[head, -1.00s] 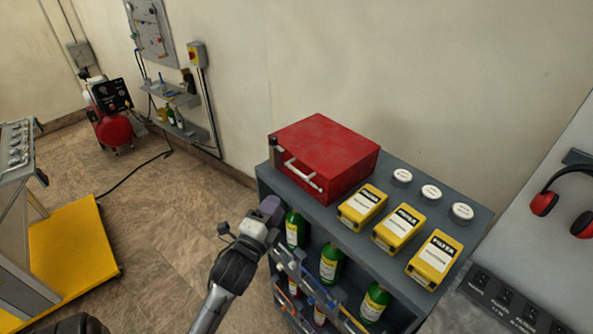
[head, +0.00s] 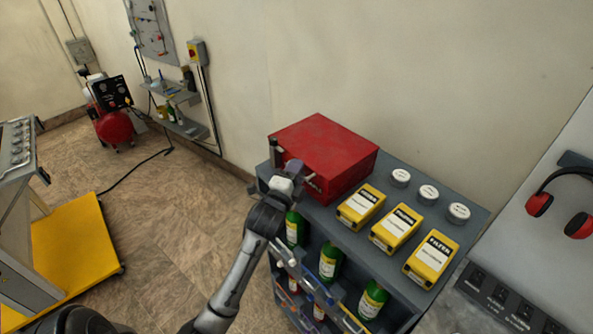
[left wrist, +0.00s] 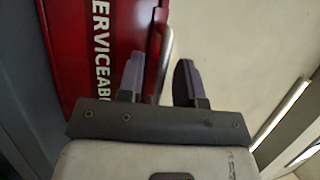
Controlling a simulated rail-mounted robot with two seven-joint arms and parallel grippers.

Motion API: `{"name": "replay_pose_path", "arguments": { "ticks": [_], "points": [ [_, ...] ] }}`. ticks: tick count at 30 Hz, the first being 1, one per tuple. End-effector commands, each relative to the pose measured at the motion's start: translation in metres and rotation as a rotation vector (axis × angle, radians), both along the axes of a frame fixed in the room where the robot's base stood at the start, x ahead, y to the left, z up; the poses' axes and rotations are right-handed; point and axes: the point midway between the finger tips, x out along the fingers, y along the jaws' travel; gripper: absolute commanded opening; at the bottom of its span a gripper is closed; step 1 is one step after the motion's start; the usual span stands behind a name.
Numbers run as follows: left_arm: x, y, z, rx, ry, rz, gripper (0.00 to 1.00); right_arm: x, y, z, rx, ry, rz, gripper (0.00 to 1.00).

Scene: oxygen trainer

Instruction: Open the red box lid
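The red box (head: 325,150) sits on the left end of the grey shelf unit's top, with its lid down. My left gripper (head: 289,171) is at the box's front face, and it hides most of the silver handle in the head view. In the left wrist view the red box (left wrist: 95,50) shows white lettering on its front. There my left gripper (left wrist: 158,82) is open, with its two fingers apart and the handle (left wrist: 166,50) between them. I cannot tell whether a finger touches the handle. My right gripper is not in view.
Yellow filter boxes (head: 396,229) and white-lidded round tins (head: 429,194) stand right of the red box on the grey shelf unit (head: 385,169). Green bottles (head: 330,262) stand on the shelf below. Red ear defenders (head: 560,212) hang at the right. Open floor lies left.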

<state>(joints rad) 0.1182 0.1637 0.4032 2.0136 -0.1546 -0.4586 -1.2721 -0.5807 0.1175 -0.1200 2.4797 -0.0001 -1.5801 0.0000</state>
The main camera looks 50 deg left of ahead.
Motion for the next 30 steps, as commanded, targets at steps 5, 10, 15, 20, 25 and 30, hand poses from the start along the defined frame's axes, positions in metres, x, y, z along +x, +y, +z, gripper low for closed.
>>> {"name": "replay_pose_path", "arguments": {
  "ticks": [5, 10, 15, 20, 25, 30],
  "points": [
    [0.0005, 0.0003, 0.0002, 0.0, 0.0, 0.0, 0.33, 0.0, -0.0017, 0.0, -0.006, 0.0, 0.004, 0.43],
    [0.0005, 0.0001, 0.0002, 0.0, 0.0, 0.0, 0.25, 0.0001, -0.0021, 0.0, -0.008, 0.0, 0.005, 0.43],
    [0.0004, 0.0001, 0.0002, 0.0, 0.0, 0.0, 0.09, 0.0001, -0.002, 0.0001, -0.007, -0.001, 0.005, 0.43],
    [0.0003, 0.0, 0.0001, 0.0, 0.0, 0.0, 0.0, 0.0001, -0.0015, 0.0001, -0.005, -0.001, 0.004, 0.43],
    [0.0004, 0.0, 0.0001, 0.0, 0.0, 0.0, 0.0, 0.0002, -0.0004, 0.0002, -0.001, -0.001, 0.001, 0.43],
    [0.0004, -0.0002, 0.0006, 0.0, 0.0, -0.001, 0.0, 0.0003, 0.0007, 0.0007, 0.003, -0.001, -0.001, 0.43]
  ]
}}
